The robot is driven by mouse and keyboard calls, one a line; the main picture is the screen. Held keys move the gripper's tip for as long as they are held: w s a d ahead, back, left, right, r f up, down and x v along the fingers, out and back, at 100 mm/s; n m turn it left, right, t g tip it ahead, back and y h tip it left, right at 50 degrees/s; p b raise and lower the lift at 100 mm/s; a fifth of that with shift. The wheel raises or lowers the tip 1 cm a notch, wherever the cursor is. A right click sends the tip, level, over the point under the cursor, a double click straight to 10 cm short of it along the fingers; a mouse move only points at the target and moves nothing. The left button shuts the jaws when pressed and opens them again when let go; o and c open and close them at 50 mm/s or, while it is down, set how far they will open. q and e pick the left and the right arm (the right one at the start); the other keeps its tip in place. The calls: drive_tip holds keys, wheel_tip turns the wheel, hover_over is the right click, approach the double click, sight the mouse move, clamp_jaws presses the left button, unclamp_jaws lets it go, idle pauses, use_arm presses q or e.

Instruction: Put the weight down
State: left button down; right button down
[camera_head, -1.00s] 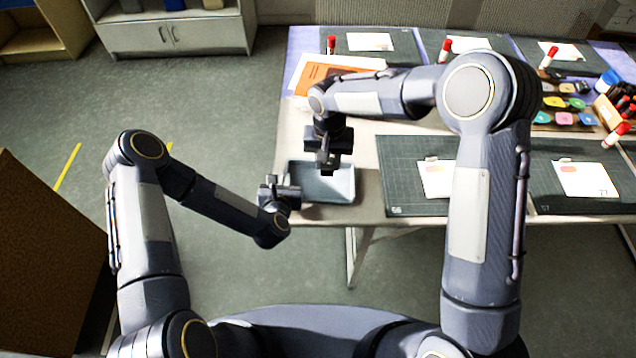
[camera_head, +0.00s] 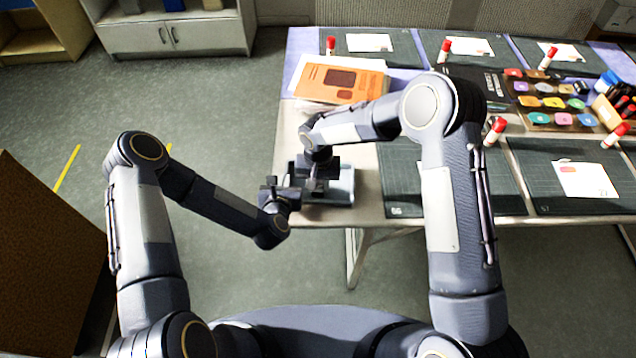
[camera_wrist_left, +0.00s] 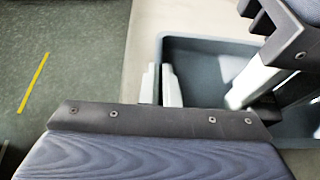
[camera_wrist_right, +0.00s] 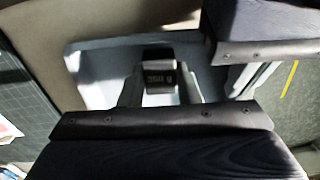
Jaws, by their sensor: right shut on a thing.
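My right gripper (camera_head: 318,192) is low over a grey-blue tray (camera_head: 345,190) at the near left corner of the table. In the right wrist view, my right gripper (camera_wrist_right: 160,92) is shut on a dark weight (camera_wrist_right: 160,78) with a gram label, and the tray (camera_wrist_right: 90,62) lies around and beneath it. I cannot tell whether the weight touches the tray floor. The head view hides the weight. My left gripper (camera_head: 280,192) is beside the tray's left side. Its fingers (camera_wrist_left: 160,85) are close together and empty in the left wrist view.
An orange book (camera_head: 320,85) lies on papers behind the tray. Dark cutting mats (camera_head: 400,165) with white cards cover the table to the right. Several red-capped tubes stand there, along with a coloured palette board (camera_head: 550,105). The two grippers are close together.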

drive_tip(key=shift+f, duration=0.45)
drive_tip(key=c, duration=1.1)
unclamp_jaws()
drive_tip(key=shift+o, duration=0.2)
wheel_tip(320, 180, up, 13)
